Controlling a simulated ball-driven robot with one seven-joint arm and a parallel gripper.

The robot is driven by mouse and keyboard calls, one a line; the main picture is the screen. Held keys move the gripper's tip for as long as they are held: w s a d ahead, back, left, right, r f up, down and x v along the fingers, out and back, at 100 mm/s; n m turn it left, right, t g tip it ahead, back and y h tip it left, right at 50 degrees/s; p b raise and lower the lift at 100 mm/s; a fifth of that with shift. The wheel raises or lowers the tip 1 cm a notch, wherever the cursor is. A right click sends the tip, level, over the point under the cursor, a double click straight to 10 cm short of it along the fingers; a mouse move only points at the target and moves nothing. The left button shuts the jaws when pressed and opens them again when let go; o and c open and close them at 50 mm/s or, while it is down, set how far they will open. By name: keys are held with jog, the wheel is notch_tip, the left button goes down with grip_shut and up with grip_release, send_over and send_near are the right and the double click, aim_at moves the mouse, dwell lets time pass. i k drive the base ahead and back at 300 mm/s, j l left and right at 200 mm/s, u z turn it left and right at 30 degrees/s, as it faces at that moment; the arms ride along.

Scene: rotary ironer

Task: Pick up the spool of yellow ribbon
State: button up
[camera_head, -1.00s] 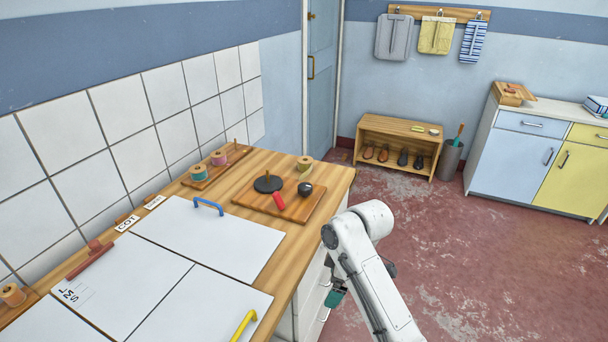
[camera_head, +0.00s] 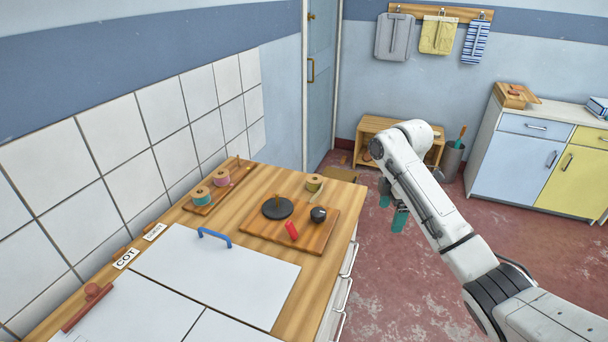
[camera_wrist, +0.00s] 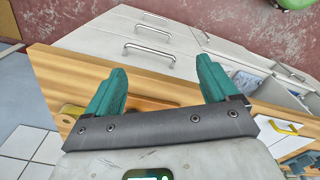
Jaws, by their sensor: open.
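The spool of yellow ribbon (camera_head: 314,184) stands upright on the wooden counter, at the far edge of a cutting board, in the head view. My gripper (camera_head: 392,209) hangs over the floor to the right of the counter, apart from the spool, with its teal fingers spread. In the wrist view my gripper (camera_wrist: 161,72) is open with nothing between its fingers. A yellowish round shape beside the left finger there may be the spool, but I cannot tell for sure.
The cutting board (camera_head: 265,237) holds a black disc with a peg (camera_head: 277,208), a red-handled item (camera_head: 291,230) and a black ball-shaped knob (camera_head: 318,214). A pink spool (camera_head: 222,178) and a teal spool (camera_head: 201,196) stand on a rack by the tiles. Drawer handles line the counter front.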

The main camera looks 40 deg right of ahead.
aim_at(314, 181)
jog(key=i, duration=1.1)
